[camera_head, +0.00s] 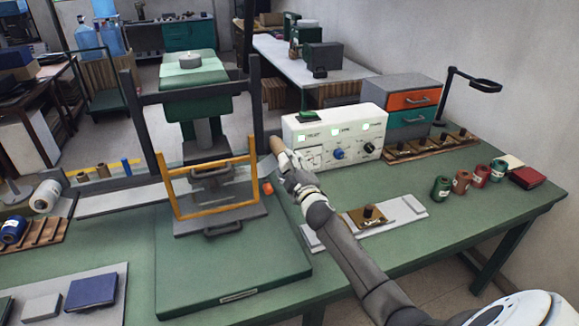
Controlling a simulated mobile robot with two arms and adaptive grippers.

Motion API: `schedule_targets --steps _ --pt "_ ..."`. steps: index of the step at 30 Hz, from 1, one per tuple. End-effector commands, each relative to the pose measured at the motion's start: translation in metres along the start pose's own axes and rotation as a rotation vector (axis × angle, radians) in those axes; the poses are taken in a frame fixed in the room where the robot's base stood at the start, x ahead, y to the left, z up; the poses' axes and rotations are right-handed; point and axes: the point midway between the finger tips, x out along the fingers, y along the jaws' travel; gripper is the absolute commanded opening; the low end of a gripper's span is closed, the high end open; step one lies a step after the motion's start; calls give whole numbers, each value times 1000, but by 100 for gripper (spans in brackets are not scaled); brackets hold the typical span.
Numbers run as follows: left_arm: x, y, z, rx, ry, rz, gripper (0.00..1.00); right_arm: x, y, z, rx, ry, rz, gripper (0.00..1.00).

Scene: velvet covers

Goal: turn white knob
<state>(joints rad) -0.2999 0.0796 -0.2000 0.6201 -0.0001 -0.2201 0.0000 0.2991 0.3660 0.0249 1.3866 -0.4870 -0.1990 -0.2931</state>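A white control box (335,118) stands at the back of the green workbench. My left gripper is not in view.
A frame with an orange border (213,210) stands on a green base left of my gripper. A grey tray (403,210) with a brown block lies in front of the box. A drawer unit (409,98) stands behind its right side. Several spools stand at right.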

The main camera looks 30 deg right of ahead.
Motion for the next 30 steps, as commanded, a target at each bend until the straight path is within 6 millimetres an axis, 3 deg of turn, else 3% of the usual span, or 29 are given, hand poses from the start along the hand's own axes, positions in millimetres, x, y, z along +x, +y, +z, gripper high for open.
schedule_targets --steps 1,4,17,23,30 --pt "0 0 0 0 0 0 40 0 -1 0 1 -1 -2 61" --pt "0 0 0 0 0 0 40 0 -1 0 1 0 -1 74" --pt "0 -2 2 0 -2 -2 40 -4 0 0 1 1 0 74" --pt "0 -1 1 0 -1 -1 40 -28 -1 0 -1 1 -2 74" --pt "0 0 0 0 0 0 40 -72 -2 0 1 1 -3 74"
